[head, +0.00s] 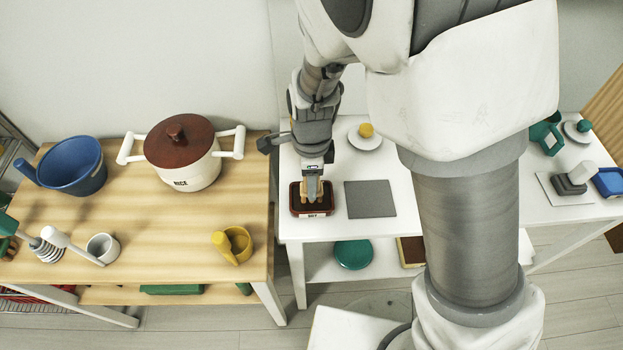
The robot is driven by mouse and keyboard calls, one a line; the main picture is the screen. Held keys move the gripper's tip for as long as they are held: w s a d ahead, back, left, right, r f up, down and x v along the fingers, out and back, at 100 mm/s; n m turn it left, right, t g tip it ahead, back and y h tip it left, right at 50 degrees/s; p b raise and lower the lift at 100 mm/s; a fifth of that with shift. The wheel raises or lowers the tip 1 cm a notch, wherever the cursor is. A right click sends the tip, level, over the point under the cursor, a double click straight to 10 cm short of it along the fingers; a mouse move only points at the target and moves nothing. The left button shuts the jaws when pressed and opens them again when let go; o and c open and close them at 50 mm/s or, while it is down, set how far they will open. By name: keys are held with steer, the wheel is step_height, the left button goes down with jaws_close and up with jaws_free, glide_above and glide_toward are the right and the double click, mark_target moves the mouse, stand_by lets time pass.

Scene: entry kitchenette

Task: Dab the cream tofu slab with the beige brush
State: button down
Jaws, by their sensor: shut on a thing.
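My gripper (313,176) points down over a small dark brown dish (296,207) with a pale label, near the left edge of the white table. It is shut on a narrow beige piece, which looks like the beige brush (313,190). The brush's lower end is inside the dish outline; I cannot tell whether it touches the contents. I cannot pick out the cream tofu slab for certain; my arm hides part of the white table.
A grey square mat (370,199) lies right of the dish. A white saucer (354,141) holds a yellow ball-like piece behind it. A blue tray (610,182) stands far right.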

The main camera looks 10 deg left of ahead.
steer(key=shift+f, duration=0.45)
stand_by(1.5)
step_height(320, 180, up, 7)
steer(key=p, duration=0.7)
steer(key=shift+r, duration=0.1)
stand_by(0.7)
steer(key=shift+w+d+n, duration=0.3)
steer(key=shift+w+d, duration=0.15)
steer(key=w+d+n, duration=0.4)
steer(key=d+n, duration=0.3)
steer(key=d, duration=0.4)
steer(key=w+d+n, duration=0.5)
steer(key=d+n, duration=0.2)
steer(key=d, duration=0.4)
steer(key=shift+w+d+r, duration=0.25)
steer(key=shift+d+r, duration=0.1)
